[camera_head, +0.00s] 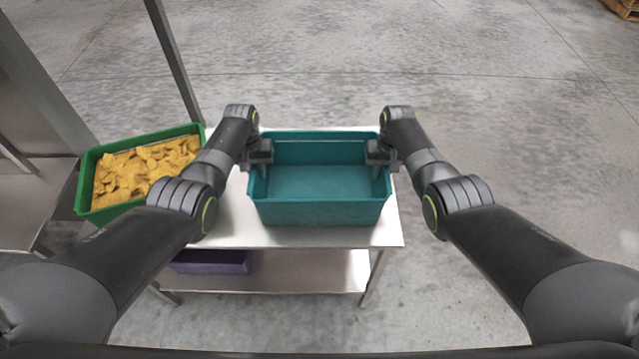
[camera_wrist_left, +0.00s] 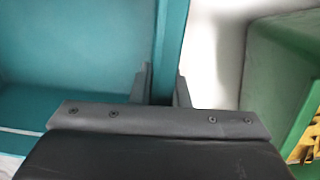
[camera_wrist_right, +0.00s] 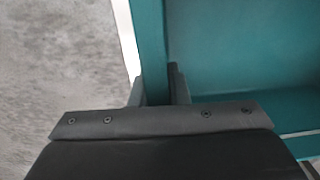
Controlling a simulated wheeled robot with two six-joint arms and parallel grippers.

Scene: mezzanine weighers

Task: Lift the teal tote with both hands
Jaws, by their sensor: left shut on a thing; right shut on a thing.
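The teal tote (camera_head: 318,213) is an empty, open-topped box over the steel table; whether it touches the top I cannot tell. My left gripper (camera_head: 260,155) is shut on the tote's left wall; in the left wrist view its fingers (camera_wrist_left: 163,88) straddle the teal wall (camera_wrist_left: 170,45). My right gripper (camera_head: 380,155) is shut on the right wall; in the right wrist view its fingers (camera_wrist_right: 158,88) lie either side of the teal wall (camera_wrist_right: 150,40).
A green tote (camera_head: 85,185) full of yellow pieces stands close on the left, also seen in the left wrist view (camera_wrist_left: 280,80). The steel table (camera_head: 230,225) has a lower shelf with a purple tote (camera_head: 212,266). Concrete floor (camera_head: 520,150) lies open to the right.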

